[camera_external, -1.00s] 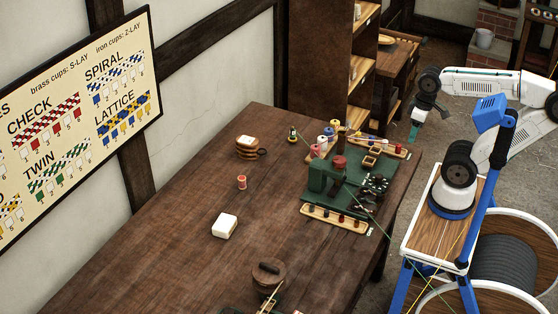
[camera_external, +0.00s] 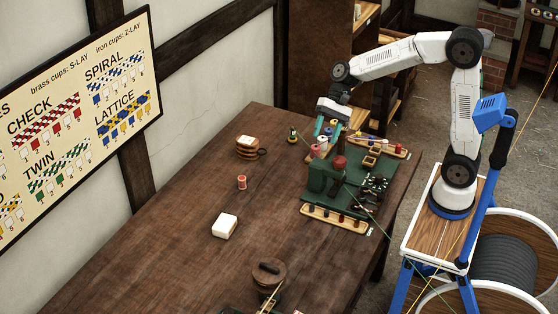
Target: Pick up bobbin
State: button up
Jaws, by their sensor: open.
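A small red bobbin (camera_external: 242,183) stands alone on the middle of the brown table. Several more bobbins stand close together at the table's far side, among them a pink one (camera_external: 315,151) and a white one (camera_external: 322,142). A small dark and yellow item (camera_external: 292,136) stands just left of that group. My gripper (camera_external: 326,130) points down with its teal fingers right over or among the grouped bobbins. It is open. I cannot tell whether the fingers touch a bobbin, as they partly cover the group.
A green machine (camera_external: 318,178) with a red knob stands right of centre, between wooden trays of small parts (camera_external: 335,218). The table's left middle is clear.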

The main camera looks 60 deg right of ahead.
jog(key=w+a+f+m+t+y, duration=0.3)
jog(key=w+f+m, duration=0.55)
jog(key=w, duration=0.65)
jog(key=m+t+y, duration=0.1)
jog(key=m+t, duration=0.1)
jog(key=m, duration=0.3)
send_near(239, 183)
jog(key=x, duration=0.2)
jog(key=shift+a+f, duration=0.2)
jog(key=shift+a, duration=0.2)
jog(key=x, duration=0.7)
jog(key=shift+w+a+f, duration=0.1)
jog(key=shift+w+f, duration=0.15)
jog(key=shift+w, duration=0.1)
jog(key=c, duration=1)
